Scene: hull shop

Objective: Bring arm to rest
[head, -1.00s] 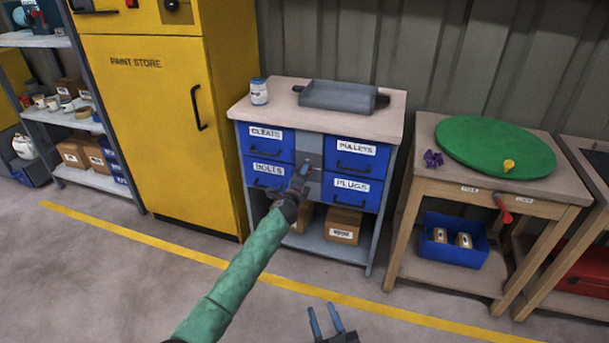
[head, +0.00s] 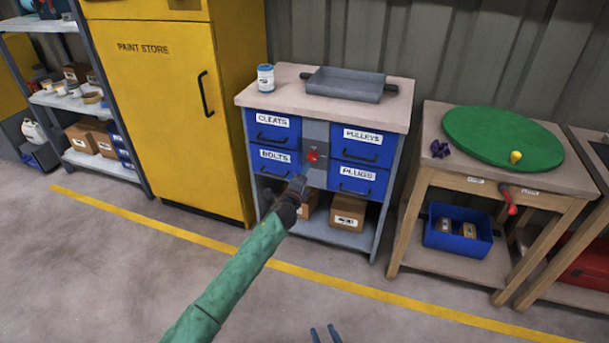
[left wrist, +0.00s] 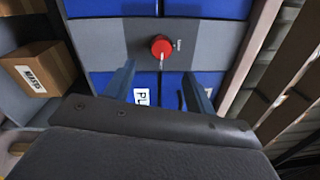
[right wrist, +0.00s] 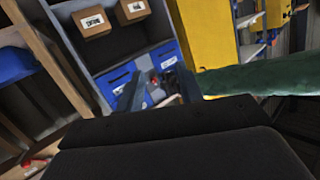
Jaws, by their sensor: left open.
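My left arm, in a green sleeve, reaches in from the lower left in the head view. Its gripper (head: 301,183) is in front of the blue drawer cabinet, just below a red knob (head: 312,157) on the grey panel between the drawers. In the left wrist view the two blue fingers (left wrist: 160,85) are apart with nothing between them, and the red knob (left wrist: 161,47) stands beyond them, apart from the tips. My right gripper (head: 325,333) shows only its blue fingertips at the bottom edge of the head view. The fingers are spread and empty.
The cabinet top (head: 290,92) bears a jar (head: 265,77) and a grey tray (head: 345,84). A yellow paint store (head: 160,110) stands left. A wooden table (head: 470,180) with a green disc (head: 503,138) stands right. The floor in front is clear.

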